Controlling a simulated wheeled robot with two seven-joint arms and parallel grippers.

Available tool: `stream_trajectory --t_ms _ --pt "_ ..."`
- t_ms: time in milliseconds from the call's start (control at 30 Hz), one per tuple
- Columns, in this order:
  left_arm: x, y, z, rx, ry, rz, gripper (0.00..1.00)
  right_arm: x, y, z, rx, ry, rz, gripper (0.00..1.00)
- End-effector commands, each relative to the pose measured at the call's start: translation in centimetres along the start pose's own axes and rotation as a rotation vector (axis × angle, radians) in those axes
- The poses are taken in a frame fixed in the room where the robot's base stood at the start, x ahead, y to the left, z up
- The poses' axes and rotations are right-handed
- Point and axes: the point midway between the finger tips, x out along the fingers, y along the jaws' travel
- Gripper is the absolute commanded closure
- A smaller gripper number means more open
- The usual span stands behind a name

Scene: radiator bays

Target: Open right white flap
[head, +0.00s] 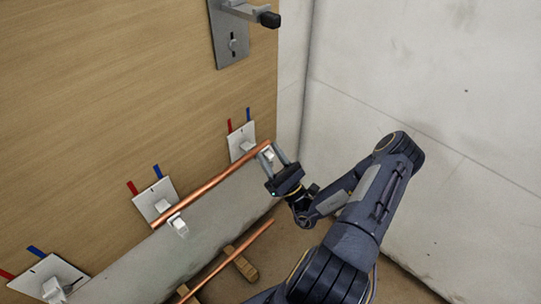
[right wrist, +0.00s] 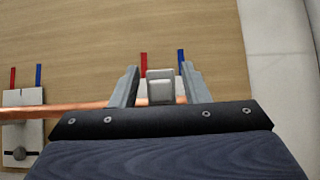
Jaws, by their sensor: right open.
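In the head view a white flap (head: 268,154) sits at the right end of the upper copper pipe (head: 210,185), low near the corner. My right gripper (head: 272,153) is open, with one finger on each side of this flap. In the right wrist view the pale, squarish flap (right wrist: 161,88) stands between the two grey fingers (right wrist: 160,72). A second white flap (head: 178,226) sits further left by the pipe. My left gripper is not in view.
White wall plates with red and blue strips stand at right (head: 241,141), middle (head: 155,199) and left (head: 48,277). A grey panel (head: 205,232) lies below the pipe. Another copper pipe (head: 230,258) and wooden blocks (head: 241,263) lie on the floor. A white wall (head: 440,110) stands at right.

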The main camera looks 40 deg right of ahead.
Motion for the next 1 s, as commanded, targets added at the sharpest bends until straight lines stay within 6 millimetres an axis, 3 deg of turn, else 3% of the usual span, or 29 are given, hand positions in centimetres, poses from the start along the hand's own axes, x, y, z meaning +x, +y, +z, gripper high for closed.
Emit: stream_trajectory --t_ms 500,1000 --pt "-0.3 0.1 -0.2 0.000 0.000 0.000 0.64 -7.2 -0.1 0.0 -0.001 0.001 -0.003 0.58" --pt "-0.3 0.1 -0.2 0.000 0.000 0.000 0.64 -7.8 0.0 0.0 -0.001 0.000 -0.001 0.58"
